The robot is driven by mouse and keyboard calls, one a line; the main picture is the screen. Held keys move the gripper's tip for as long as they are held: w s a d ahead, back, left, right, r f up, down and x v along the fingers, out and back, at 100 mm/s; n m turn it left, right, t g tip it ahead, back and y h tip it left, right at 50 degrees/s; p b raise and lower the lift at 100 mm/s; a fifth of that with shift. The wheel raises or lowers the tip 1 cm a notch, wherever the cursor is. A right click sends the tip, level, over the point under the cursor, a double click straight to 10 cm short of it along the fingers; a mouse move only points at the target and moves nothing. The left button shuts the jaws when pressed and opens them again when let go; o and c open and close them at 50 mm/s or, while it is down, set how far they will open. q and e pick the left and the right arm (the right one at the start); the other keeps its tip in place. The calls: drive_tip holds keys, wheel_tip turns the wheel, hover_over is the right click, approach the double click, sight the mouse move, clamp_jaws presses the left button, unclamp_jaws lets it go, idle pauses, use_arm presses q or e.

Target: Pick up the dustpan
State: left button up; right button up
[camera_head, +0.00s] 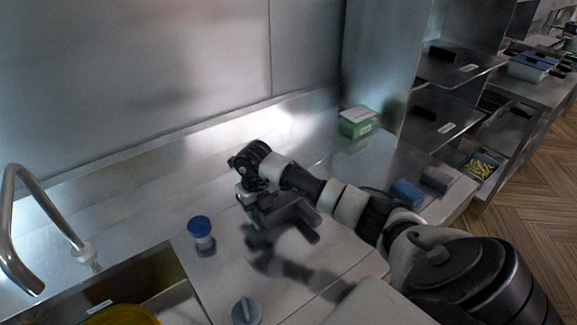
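My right arm reaches in from the lower right over the steel counter (225,272). My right gripper (258,214) points down, low over the counter. A dark grey shape (298,220) lies right beside and partly behind the gripper; it may be the dustpan, but its outline merges with the gripper and a dark reflection below. I cannot tell whether the fingers are open, or whether they touch or hold this shape. No other thing in view looks clearly like a dustpan. My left gripper is not in view.
A blue-topped container (200,229) and a grey round object (246,312) stand left of the gripper. A sink with a tap (42,200) and a yellow item (122,315) is at left. A green-and-white box (357,122) and blue block (407,193) are right.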

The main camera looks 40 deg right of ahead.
drive_tip(key=shift+f, duration=0.4)
drive_tip(key=shift+c, duration=0.4)
clamp_jaws()
drive_tip(key=shift+w+r, duration=0.1)
drive_tip(key=shift+r, duration=0.1)
